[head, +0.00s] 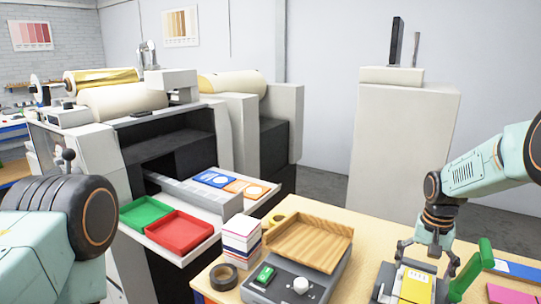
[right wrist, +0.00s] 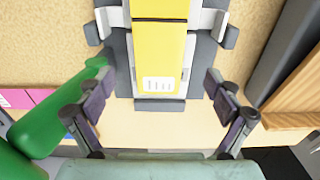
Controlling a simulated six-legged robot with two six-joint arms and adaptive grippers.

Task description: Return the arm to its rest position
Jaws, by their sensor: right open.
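My right arm comes in from the right in the head view, bent down over the wooden table. Its gripper (head: 428,262) hangs above a yellow piece (head: 415,287) with a white label, which lies in a grey fixture (head: 386,291). In the right wrist view my right gripper (right wrist: 158,80) has its fingers spread wide with nothing between them. The yellow piece (right wrist: 158,50) lies in the fixture (right wrist: 160,105) beyond the fingers. Of my left arm only a big joint and link show at the lower left of the head view; its gripper is out of view.
A green lever (head: 472,270) stands close beside the right gripper. A wooden tray (head: 308,243) on a grey device, a stack of cards (head: 241,238) and a tape roll (head: 223,276) are left of it. Green (head: 146,213) and red (head: 180,232) trays sit by the machine.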

